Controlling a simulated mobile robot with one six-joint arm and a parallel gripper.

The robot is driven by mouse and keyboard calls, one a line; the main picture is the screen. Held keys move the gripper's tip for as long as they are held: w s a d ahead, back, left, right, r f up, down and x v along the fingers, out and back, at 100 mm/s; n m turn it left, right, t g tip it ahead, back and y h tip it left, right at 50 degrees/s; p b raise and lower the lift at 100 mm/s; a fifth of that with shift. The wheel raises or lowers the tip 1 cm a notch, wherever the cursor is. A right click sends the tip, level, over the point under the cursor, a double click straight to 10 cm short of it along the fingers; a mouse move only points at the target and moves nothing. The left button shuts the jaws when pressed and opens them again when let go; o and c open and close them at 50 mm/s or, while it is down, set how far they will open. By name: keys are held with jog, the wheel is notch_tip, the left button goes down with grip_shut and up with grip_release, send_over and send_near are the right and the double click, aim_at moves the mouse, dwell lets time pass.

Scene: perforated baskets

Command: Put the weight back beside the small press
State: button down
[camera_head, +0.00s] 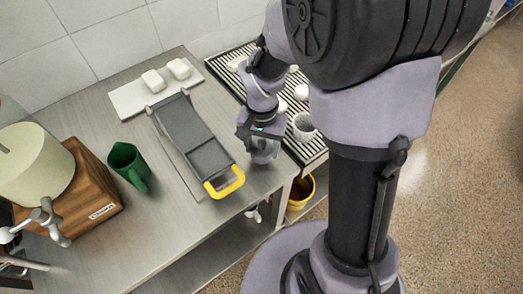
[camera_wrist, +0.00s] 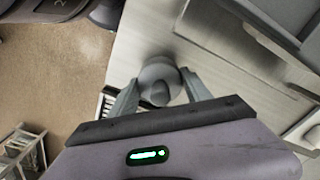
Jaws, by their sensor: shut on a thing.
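The weight (camera_head: 263,153) is a rounded grey piece with a knob on top, at the right edge of the steel table in the head view. My gripper (camera_head: 258,134) is above it and shut on it. In the wrist view the weight (camera_wrist: 158,71) sits between the two fingers of my gripper (camera_wrist: 159,86), over the pale tabletop. I cannot tell whether its base touches the table. The small press (camera_head: 199,138), a long dark grey plate with a yellow handle (camera_head: 224,183), lies just left of the weight with a gap between them.
A green jug (camera_head: 126,163) and a wooden block with a cream drum (camera_head: 35,165) stand to the left. A white board (camera_head: 130,97) with two white pieces lies behind the press.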

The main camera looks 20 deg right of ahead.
notch_tip(320, 180, down, 3)
jog(key=shift+w+r+b, duration=0.1)
jog(key=shift+b, duration=0.25)
jog(key=shift+r, duration=0.15)
jog(key=c, duration=0.9)
grip_release()
jog(key=shift+f, duration=0.2)
jog(key=o, duration=0.4)
jog(key=shift+r, duration=0.15)
